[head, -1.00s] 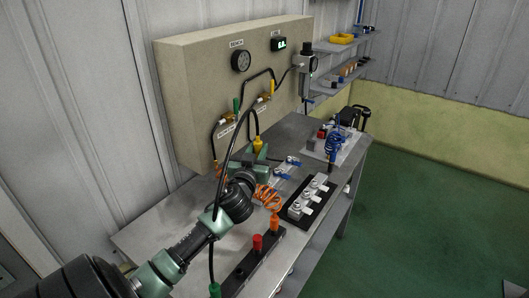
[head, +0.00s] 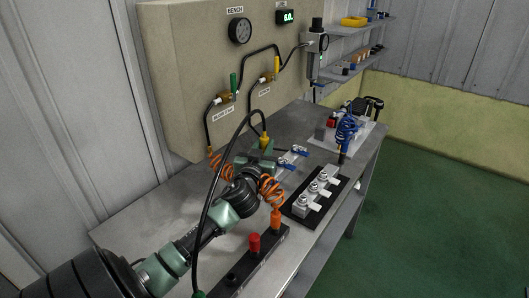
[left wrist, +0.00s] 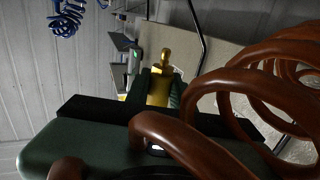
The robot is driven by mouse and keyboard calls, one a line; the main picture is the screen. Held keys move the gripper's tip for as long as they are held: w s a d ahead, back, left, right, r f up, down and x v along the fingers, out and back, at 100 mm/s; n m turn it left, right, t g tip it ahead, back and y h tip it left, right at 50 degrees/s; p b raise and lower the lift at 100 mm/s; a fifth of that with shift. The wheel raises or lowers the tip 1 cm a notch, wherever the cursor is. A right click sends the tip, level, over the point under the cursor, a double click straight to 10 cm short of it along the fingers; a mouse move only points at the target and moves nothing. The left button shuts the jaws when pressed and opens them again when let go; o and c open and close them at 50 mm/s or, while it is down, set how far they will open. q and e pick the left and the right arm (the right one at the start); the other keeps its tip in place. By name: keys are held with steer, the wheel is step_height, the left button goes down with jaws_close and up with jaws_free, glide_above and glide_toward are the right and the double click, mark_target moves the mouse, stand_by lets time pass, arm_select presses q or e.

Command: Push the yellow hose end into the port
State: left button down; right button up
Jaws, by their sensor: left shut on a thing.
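The yellow hose end (head: 265,139) stands roughly upright at my left gripper (head: 262,150), in front of the wall panel. In the left wrist view the yellow hose end (left wrist: 159,86) shows between the fingers, which are shut on it. A black hose (head: 215,165) arcs near it. Brass fittings with a green handle (head: 233,84) and a yellow handle (head: 277,67) sit higher on the panel, apart from the gripper. I cannot tell which opening is the port. My right gripper does not show.
Orange coils (head: 271,190) hang close beside my left wrist. A black rack (head: 270,250) with red and orange pieces stands in front. A black plate (head: 297,207) with metal blocks and a blue coil (head: 346,127) lie to the right. The left of the table is bare.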

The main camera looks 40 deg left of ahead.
arm_select(q)
steer(key=shift+s+d+r, duration=0.1)
steer(key=shift+s+r, duration=0.05)
step_height(320, 180, down, 3)
steer(key=b, duration=0.2)
steer(key=shift+f+b, duration=0.2)
steer(key=shift+b, duration=0.2)
steer(key=shift+f+b, duration=1)
steer(key=shift+f, duration=0.2)
stand_by(0.4)
stand_by(0.4)
steer(key=shift+f, duration=0.2)
